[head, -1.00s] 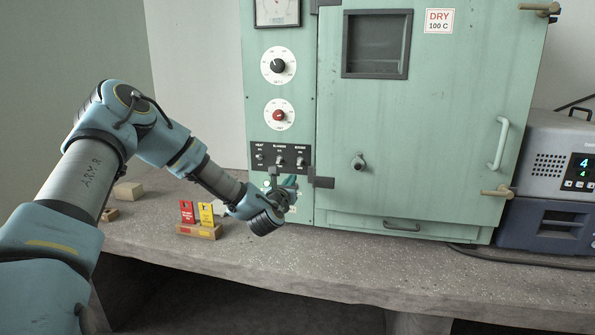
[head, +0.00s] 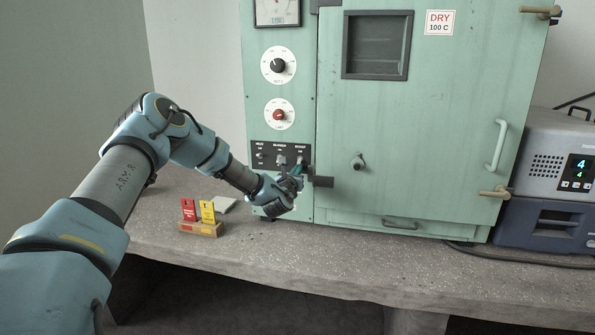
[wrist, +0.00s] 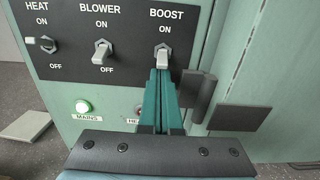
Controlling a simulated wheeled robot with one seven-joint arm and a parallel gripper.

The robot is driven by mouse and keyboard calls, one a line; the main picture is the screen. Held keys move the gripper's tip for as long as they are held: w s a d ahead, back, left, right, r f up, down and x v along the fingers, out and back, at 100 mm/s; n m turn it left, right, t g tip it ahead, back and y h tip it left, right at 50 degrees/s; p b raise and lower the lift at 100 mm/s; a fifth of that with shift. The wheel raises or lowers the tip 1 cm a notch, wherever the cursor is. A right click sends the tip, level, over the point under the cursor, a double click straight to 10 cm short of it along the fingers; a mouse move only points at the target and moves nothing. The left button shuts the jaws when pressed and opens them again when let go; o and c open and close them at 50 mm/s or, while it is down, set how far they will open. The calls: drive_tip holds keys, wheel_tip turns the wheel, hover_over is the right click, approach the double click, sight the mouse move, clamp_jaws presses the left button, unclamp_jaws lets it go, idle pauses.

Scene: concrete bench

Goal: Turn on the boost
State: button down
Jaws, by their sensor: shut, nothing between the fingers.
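The boost switch (wrist: 162,58) is a pale toggle on a black panel (wrist: 60,62), marked ON above it. Its lever points down, toward my gripper. My gripper (wrist: 161,76) is shut and empty, its teal fingertips right at the lower end of the lever; I cannot tell whether they touch it. The fingers hide the label below the switch. The blower switch (wrist: 101,51) and the heat switch (wrist: 40,42) are to its left. In the head view my gripper (head: 297,172) is in front of the panel's right end, by the boost switch (head: 300,160).
A dark hinge block (wrist: 198,95) stands close right of my fingers. Red and yellow tags (head: 198,211) stand in a wooden block on the bench (head: 350,262).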

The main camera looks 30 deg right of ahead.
drive_tip(key=shift+s+a+r+g+y+p, duration=0.2)
drive_tip(key=shift+r+g+y+p, duration=0.4)
drive_tip(key=shift+g+y+p, duration=0.35)
drive_tip(key=shift+r+g+y, duration=0.4)
drive_tip(key=shift+g+y, duration=0.15)
drive_tip(key=shift+g, duration=0.2)
drive_tip(key=shift+s+r, duration=0.1)
drive_tip(key=shift+r, duration=0.75)
drive_tip(key=b, duration=0.3)
approach(299, 160)
drive_tip(key=v, duration=0.4)
drive_tip(key=shift+s+f, duration=0.2)
drive_tip(key=shift+f, duration=0.1)
